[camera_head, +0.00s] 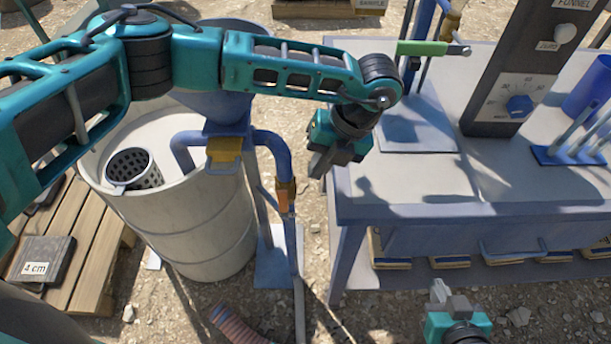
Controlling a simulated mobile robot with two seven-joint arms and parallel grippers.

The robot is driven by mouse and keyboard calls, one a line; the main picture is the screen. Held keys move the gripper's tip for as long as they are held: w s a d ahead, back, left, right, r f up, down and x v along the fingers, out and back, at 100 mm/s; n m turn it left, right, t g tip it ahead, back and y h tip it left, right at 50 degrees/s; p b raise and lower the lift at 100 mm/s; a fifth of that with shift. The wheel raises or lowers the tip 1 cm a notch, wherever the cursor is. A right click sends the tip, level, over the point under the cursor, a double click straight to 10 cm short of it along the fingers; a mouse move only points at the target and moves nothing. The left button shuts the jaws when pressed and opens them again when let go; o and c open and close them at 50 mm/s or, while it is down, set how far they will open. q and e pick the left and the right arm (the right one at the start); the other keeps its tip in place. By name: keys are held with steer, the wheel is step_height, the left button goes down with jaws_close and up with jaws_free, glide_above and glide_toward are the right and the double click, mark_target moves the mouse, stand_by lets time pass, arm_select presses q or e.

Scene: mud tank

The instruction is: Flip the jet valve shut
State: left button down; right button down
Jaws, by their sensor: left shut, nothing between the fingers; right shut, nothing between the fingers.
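No label naming the jet valve is readable. A brass-orange fitting with an orange lever (286,197), apparently a valve, sits on the blue pipe (273,150) that runs down beside the hopper. The lever lies roughly along the pipe. A green lever handle (425,48) lies across another pipe at the back of the bench. My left gripper (321,172) hangs shut and empty, fingers down, right of the orange lever and apart from it, near the bench's left edge. My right gripper (440,292) is shut and empty at the bottom, in front of the bench.
A blue hopper (212,105) with a yellow plate (225,152) stands by a pale drum (200,225). The blue bench (400,207) fills the right, carrying a dial panel (520,70) and a tube rack (567,154). A hose (236,326) lies on the gravel.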

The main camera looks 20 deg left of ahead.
arm_select(q)
glide_toward(284, 206)
steer(key=f, duration=0.5)
steer(key=shift+w+a+f, duration=0.1)
steer(key=shift+w+a, duration=0.15)
steer(key=shift+a, duration=0.05)
arm_select(e)
steer(key=shift+f, duration=0.2)
arm_select(q)
steer(key=shift+w+a, duration=0.1)
arm_select(e)
steer(key=shift+s+f, duration=0.15)
